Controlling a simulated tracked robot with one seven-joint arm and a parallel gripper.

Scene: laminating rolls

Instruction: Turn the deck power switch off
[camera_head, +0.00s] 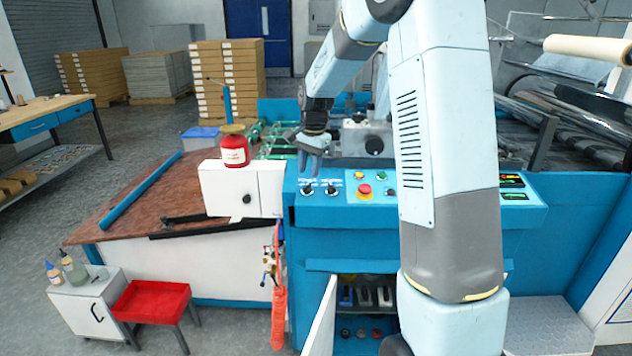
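The blue control panel (430,210) is on the machine front, right of the red bottle. Two black rotary switches sit at its left end, a left one (307,189) and a right one (332,188). Small white labels above them are too small to read, so I cannot tell which is the deck power switch. My gripper (309,174) points down just above and behind the left switch, apparently clear of it. Its fingers look close together, but I cannot tell whether they are open or shut.
A red emergency button (365,190) and small coloured buttons sit right of the switches. A red bottle (235,150) stands on the white box (262,188) at the left. My arm hides part of the panel. A cabinet door (322,318) hangs open below.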

